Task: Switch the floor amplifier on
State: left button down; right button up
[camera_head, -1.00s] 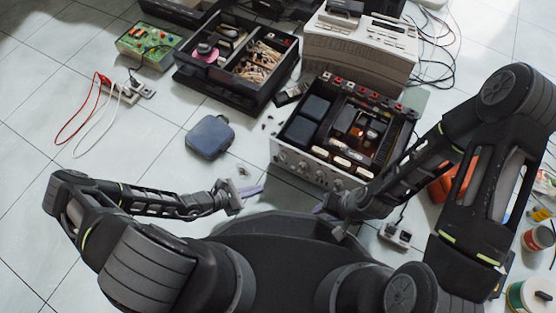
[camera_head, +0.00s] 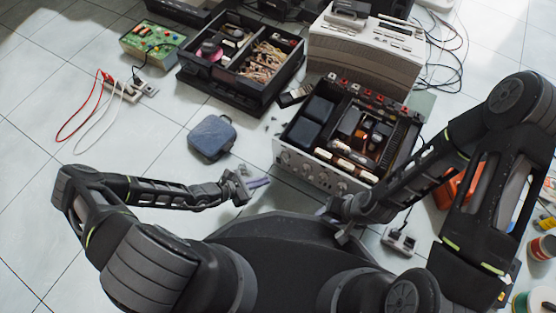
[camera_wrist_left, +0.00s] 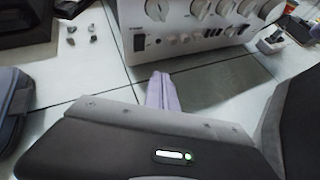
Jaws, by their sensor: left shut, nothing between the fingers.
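The floor amplifier (camera_head: 312,172) stands on the tiles with its top off and its silver front panel facing me. In the left wrist view the panel (camera_wrist_left: 185,35) shows several knobs, small buttons and a dark rocker switch (camera_wrist_left: 139,43) at its lower left. My left gripper (camera_head: 262,183) is shut and empty, just left of and in front of the panel. Its lilac fingers (camera_wrist_left: 162,92) point at the panel below the switch, apart from it. My right gripper (camera_head: 328,212) is low in front of the panel, partly hidden by its own arm; its fingers are unclear.
A blue-grey case (camera_head: 211,137) lies left of the amplifier. A black parts box (camera_head: 230,90) and a beige device (camera_head: 362,62) stand behind. A power strip (camera_head: 399,241) lies right of my right gripper.

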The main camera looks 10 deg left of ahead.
aim_at(278, 161)
pick_arm(q)
jog(key=shift+w+d+r, duration=0.1)
jog(key=shift+w+d, duration=0.2)
jog(key=shift+w, duration=0.5)
jog(key=shift+w+d+r, duration=0.1)
jog(key=shift+w+d, duration=0.25)
jog(key=shift+w, duration=0.45)
jog(key=shift+w+d+r, duration=0.1)
jog(key=shift+w+d, duration=0.2)
jog(key=shift+w, duration=0.5)
jog(key=shift+w, duration=0.1)
jog(key=shift+w+d, duration=0.15)
jog(key=shift+w, duration=0.15)
jog(key=shift+w+d+r, duration=0.1)
jog(key=shift+w, duration=0.15)
dwell(0.7)
jog(key=shift+s, duration=0.15)
jog(key=shift+s+a+p, duration=0.25)
jog(key=shift+s+p, duration=0.25)
jog(key=shift+s, duration=0.1)
